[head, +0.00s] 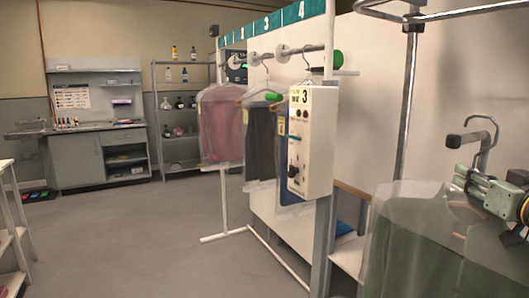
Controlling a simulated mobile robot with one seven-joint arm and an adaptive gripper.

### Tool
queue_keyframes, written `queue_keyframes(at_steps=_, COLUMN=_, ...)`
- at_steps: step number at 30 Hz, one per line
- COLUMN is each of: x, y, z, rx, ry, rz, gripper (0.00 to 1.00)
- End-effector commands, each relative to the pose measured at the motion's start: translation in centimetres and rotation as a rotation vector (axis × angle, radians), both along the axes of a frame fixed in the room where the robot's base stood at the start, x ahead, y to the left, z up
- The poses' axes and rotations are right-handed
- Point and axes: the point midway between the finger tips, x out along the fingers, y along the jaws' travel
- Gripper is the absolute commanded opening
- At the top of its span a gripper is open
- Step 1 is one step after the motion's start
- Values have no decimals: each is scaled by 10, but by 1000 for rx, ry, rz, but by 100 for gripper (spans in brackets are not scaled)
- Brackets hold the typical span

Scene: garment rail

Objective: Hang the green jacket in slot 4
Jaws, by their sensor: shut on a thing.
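The green jacket (420,245) hangs in a clear cover at the lower right; the picture's edges cut off its lower and right parts. My gripper (468,182) is at the right edge, above the jacket's shoulders, shut at the base of its hanger hook (491,122). A short dark-ended bar (462,139) shows at the hook; I cannot tell whether they touch. The slot 4 sign (301,11) is on the header at upper centre, left of my gripper. Below it a grey peg (306,48) carries a hanger hook.
A white control box (313,140) marked 3 stands in front of the rail's near end. A pink garment (221,125), a dark garment (261,140) and a blue garment (285,160) hang there. A metal post (407,110) stands between rail and jacket. Open floor (150,235) lies left.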

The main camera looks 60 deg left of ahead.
Motion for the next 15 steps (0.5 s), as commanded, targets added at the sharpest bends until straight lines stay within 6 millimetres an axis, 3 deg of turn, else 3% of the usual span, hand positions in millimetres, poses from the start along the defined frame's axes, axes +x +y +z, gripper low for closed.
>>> queue_keyframes(at_steps=15, x=-2, y=-29, z=2, rx=4, ry=-3, rz=0, gripper=0)
